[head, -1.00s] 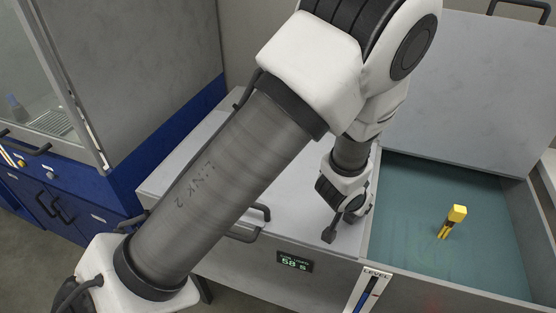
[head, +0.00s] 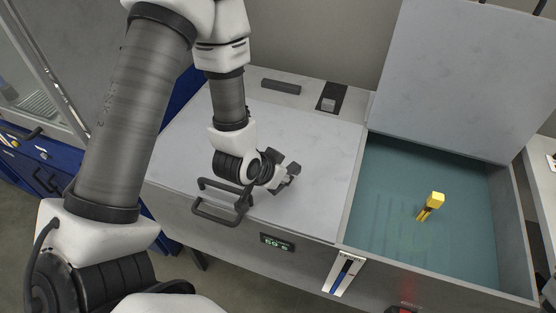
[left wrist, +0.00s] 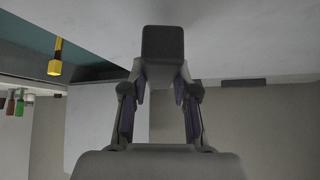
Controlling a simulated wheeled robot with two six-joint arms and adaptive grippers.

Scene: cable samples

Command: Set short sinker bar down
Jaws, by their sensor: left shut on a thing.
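My left gripper (head: 286,176) is over the closed light grey lid left of the open tank, with its fingers pointing right. It is shut on a dark grey, square-ended block, which I take to be the short sinker bar (head: 294,168). In the left wrist view the short sinker bar (left wrist: 162,42) shows end-on between the fingertips of the left gripper (left wrist: 160,85); its length is hidden. I cannot tell whether it touches the lid (head: 300,135). My right gripper is not in view.
The open tank (head: 363,200) holds teal liquid and a yellow-capped item (head: 435,199). Its raised lid (head: 465,75) stands behind. A dark bar (head: 281,87) and a black pad with a small grey block (head: 331,98) lie at the back. A handle (head: 222,203) sits at the front.

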